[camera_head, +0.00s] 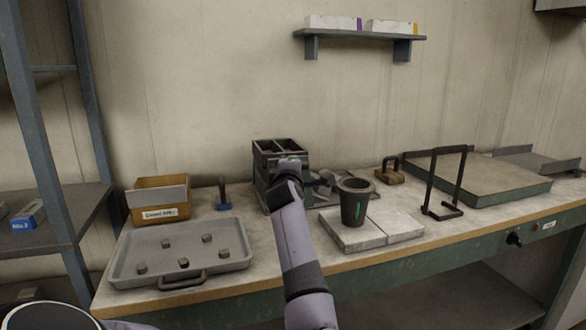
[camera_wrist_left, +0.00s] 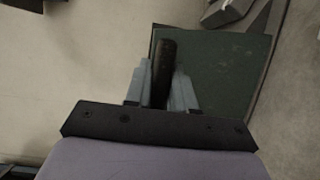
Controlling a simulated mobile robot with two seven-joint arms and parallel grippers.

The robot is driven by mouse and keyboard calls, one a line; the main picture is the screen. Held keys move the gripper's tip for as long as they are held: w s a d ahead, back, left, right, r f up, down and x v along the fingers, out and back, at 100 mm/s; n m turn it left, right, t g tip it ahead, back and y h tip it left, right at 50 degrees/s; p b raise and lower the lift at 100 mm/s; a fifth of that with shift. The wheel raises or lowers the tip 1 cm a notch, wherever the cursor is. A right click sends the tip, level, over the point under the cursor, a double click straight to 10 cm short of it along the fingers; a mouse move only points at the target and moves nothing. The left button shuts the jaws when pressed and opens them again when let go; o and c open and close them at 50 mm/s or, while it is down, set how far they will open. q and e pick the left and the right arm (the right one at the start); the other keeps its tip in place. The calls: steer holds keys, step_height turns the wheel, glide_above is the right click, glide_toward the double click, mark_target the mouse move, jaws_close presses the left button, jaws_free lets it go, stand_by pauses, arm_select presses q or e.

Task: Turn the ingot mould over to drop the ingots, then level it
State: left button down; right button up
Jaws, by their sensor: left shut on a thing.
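The ingot mould (camera_head: 268,147) is a dark grey-green block in its stand at the back middle of the bench. Its open compartments show at the top. My left gripper (camera_head: 289,166) is at the near side of the mould and hides part of it. In the left wrist view, my left gripper (camera_wrist_left: 162,88) is shut on a dark bar-shaped handle (camera_wrist_left: 166,55), with a flat green surface (camera_wrist_left: 225,75) behind it. Several small dark grey blocks (camera_head: 207,238) lie apart on a grey tray (camera_head: 130,262) at the front left. My right gripper is not in view.
A cardboard box (camera_head: 158,205) and a small blue-handled thing (camera_head: 224,195) stand behind the tray. A dark crucible (camera_head: 354,205) stands on pale slabs (camera_head: 400,222) right of my arm. A black upright frame (camera_head: 445,185) and a large flat green-sided slab (camera_head: 490,178) are further right.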

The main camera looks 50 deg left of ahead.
arm_select(q)
steer(key=shift+r+n, duration=0.15)
steer(key=shift+n, duration=0.15)
steer(key=c, duration=1)
jaws_free()
steer(key=shift+c, duration=0.2)
steer(key=shift+s+d, duration=0.25)
steer(key=shift+d, duration=0.05)
steer(key=v, duration=0.6)
steer(key=shift+s+d, duration=0.1)
steer(key=shift+s, duration=0.05)
